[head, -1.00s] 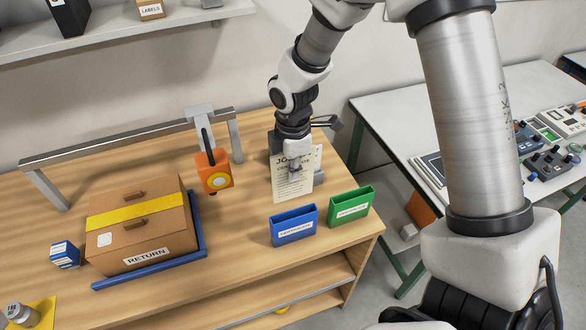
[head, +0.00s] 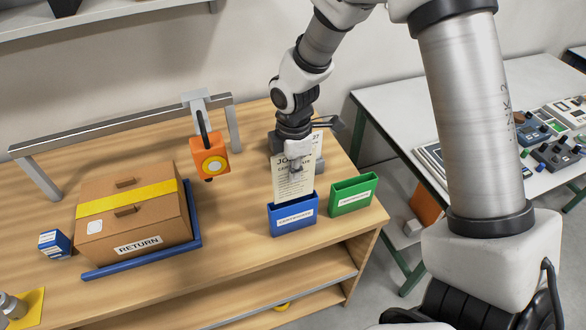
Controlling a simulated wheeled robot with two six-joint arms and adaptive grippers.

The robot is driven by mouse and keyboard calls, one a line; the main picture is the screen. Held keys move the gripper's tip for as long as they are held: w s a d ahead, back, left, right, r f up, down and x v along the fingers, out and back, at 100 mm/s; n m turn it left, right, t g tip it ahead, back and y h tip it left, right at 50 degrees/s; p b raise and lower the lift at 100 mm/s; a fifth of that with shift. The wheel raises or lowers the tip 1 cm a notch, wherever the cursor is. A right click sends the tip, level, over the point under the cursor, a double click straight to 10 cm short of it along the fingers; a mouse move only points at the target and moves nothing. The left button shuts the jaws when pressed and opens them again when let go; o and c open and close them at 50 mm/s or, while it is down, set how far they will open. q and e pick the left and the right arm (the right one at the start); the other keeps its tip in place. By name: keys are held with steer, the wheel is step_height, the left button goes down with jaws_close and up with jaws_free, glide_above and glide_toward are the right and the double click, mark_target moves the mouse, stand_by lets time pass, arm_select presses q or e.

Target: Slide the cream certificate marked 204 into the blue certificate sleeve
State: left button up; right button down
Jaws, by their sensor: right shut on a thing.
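My right gripper (head: 295,165) is shut on a cream certificate (head: 292,185) with dark print. It holds the sheet upright above the blue certificate sleeve (head: 294,215). The sheet's lower edge meets the sleeve's open top and seems to be just inside it; how deep is hidden by the front wall. The gripper covers part of the heading, and I cannot read the number 204. The blue sleeve stands upright on the wooden table, with a white label on its front. My left gripper is not in view.
A green sleeve (head: 353,195) stands just right of the blue one. Another white sheet (head: 318,142) shows partly behind my gripper. An orange device (head: 209,157) hangs from a metal rail to the left.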

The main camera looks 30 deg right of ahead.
mark_target(293, 197)
steer(key=shift+w+f, duration=0.1)
steer(key=shift+w, duration=0.1)
steer(key=shift+s+p, duration=0.1)
steer(key=shift+p, duration=0.25)
steer(key=shift+p, duration=0.3)
stand_by(0.5)
steer(key=shift+f, duration=0.1)
steer(key=shift+f+b, duration=2.55)
steer(key=shift+f, duration=1.85)
steer(key=c, duration=1.2)
jaws_free()
steer(key=shift+r, duration=0.1)
